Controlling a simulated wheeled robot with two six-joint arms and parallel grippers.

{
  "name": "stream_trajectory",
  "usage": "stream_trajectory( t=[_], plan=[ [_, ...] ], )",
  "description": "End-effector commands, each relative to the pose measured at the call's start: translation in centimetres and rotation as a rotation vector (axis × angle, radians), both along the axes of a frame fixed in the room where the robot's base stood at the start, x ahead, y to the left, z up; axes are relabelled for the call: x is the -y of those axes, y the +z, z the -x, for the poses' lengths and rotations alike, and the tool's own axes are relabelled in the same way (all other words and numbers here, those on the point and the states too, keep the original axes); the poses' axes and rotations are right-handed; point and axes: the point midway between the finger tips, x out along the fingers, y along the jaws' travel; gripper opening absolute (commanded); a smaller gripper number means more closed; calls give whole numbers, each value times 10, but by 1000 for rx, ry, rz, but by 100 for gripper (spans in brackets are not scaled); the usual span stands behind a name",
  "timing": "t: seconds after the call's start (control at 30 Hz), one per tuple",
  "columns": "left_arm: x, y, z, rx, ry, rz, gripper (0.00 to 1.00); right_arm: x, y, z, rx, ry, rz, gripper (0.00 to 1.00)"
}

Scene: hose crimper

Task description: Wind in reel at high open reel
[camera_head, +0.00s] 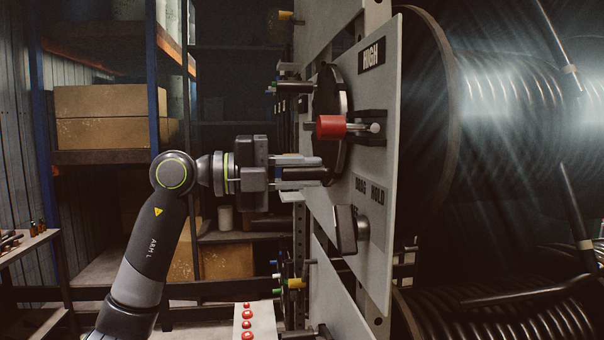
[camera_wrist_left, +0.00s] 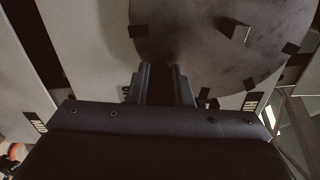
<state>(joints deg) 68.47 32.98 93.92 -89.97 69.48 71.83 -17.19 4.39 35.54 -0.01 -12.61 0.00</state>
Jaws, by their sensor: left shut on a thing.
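A dark crank disc (camera_head: 330,100), seen nearly edge-on, stands on the pale panel (camera_head: 378,235) under the HIGH label (camera_head: 371,54). My left gripper (camera_head: 318,172) is at the disc's lower rim, its fingers pointing at the panel. It is shut on a dark part there; the fingers largely hide this part. In the left wrist view the fingers (camera_wrist_left: 160,88) reach to the lower edge of the disc face (camera_wrist_left: 195,40), which has dark tabs around its rim. The large reel (camera_head: 510,100) with dark hose wound on it is behind the panel at right. My right gripper is not in view.
A dark grey knob (camera_head: 346,230) by the DRAG HOLD label (camera_head: 370,189) is below. Shelves with cardboard boxes (camera_head: 110,102) stand at the back left.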

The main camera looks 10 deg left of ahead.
Motion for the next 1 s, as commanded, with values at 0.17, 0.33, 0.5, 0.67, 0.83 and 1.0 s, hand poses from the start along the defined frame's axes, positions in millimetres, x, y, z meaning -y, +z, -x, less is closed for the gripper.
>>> stream_trajectory(
  t=[0.17, 0.33, 0.5, 0.67, 0.83, 1.0],
  plan=[
    [1, 9, 3, 17, -3, 7, 0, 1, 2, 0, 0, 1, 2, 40],
    [1, 9, 3, 17, -2, 7, 0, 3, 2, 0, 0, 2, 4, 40],
    [1, 8, 3, 16, -2, 6, 39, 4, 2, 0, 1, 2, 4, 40],
    [1, 6, 2, 10, -1, 4, 41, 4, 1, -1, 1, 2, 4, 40],
    [0, 4, 1, 8, 0, 3, 41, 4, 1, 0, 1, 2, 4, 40],
    [-3, 3, 2, 8, 1, 2, 41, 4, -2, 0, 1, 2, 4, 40]
  ],
)
